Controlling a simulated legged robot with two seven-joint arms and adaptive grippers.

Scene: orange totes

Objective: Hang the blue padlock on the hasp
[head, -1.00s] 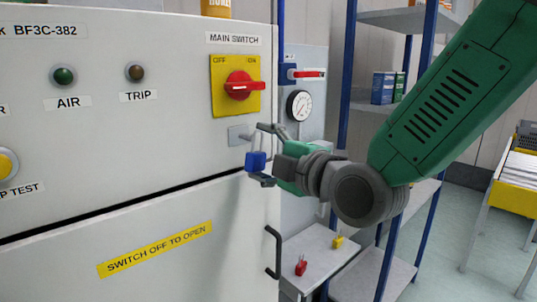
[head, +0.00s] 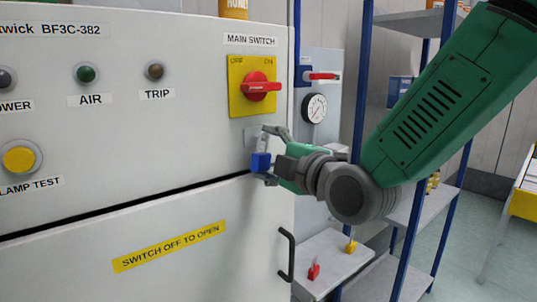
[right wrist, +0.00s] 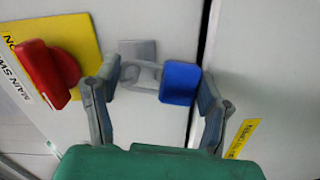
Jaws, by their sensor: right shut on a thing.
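The blue padlock (head: 261,162) is between the fingers of my right gripper (head: 268,154), in front of the grey cabinet. In the right wrist view the gripper (right wrist: 160,74) is shut on the padlock (right wrist: 180,83), with one finger at the blue body and the other near the end of the grey shackle (right wrist: 141,76). The hasp (head: 250,137) is a small grey plate below the main switch; the hasp also shows in the right wrist view (right wrist: 137,49), beside the shackle. I cannot tell whether the shackle passes through the hasp. My left gripper is not in view.
The red switch handle (head: 262,87) on its yellow plate sits just above the hasp. A black door handle (head: 287,254) is below. A red padlock (head: 314,271) and a yellow one (head: 351,246) stand on a shelf (head: 335,262) at the lower right.

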